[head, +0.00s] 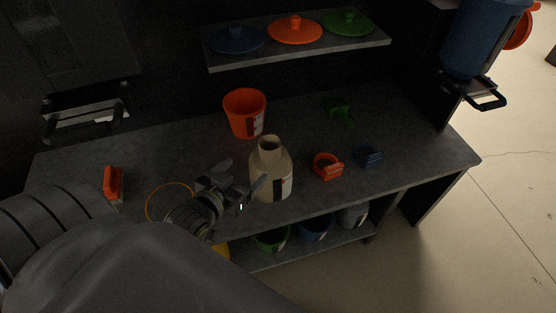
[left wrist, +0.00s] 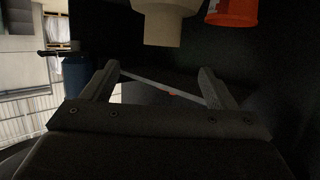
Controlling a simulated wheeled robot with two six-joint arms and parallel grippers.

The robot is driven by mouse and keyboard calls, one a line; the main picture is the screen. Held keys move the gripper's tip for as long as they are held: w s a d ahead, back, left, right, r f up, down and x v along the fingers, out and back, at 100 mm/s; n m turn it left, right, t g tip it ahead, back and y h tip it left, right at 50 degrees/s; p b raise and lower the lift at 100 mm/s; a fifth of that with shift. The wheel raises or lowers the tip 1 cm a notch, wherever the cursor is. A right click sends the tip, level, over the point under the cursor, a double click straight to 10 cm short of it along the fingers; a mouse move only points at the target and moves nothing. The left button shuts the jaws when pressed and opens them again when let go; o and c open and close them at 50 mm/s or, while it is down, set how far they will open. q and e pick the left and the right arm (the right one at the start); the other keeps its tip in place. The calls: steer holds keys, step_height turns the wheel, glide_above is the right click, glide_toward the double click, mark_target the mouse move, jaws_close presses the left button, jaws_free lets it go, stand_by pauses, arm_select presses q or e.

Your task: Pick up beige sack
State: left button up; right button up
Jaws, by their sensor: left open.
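The beige sack (head: 270,172), shaped like a necked jug with a dark and white label, stands upright near the front edge of the dark worktop (head: 200,150) in the head view. In the left wrist view, the beige sack (left wrist: 163,22) is cut off at the top, beyond my fingers. My left gripper (head: 246,178) is open and just left of the sack, with one finger close to its side; I cannot tell whether they touch. Nothing shows between the fingers in the left wrist view (left wrist: 158,72). My right gripper is not in view.
An orange bucket (head: 245,116) stands behind the sack. Orange (head: 327,167) and blue (head: 369,156) items and a green tool (head: 339,108) lie to the right. A red-handled brush (head: 113,183) and a thin orange ring (head: 149,205) are left. A shelf (head: 300,54) with lids hangs above.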

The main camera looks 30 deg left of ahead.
mark_target(265, 151)
arm_select(q)
steer(key=x, duration=0.8)
steer(key=shift+w+r+p, duration=0.15)
steer(key=shift+w+p, duration=0.05)
steer(key=shift+p, duration=0.2)
steer(key=shift+x, duration=1.1)
steer(key=shift+w, duration=0.45)
steer(key=x, duration=0.4)
steer(key=shift+w+a+p, duration=0.2)
steer(key=shift+a+p, duration=0.05)
steer(key=shift+p, duration=0.15)
steer(key=shift+w+f, duration=0.3)
steer(key=shift+f, duration=0.05)
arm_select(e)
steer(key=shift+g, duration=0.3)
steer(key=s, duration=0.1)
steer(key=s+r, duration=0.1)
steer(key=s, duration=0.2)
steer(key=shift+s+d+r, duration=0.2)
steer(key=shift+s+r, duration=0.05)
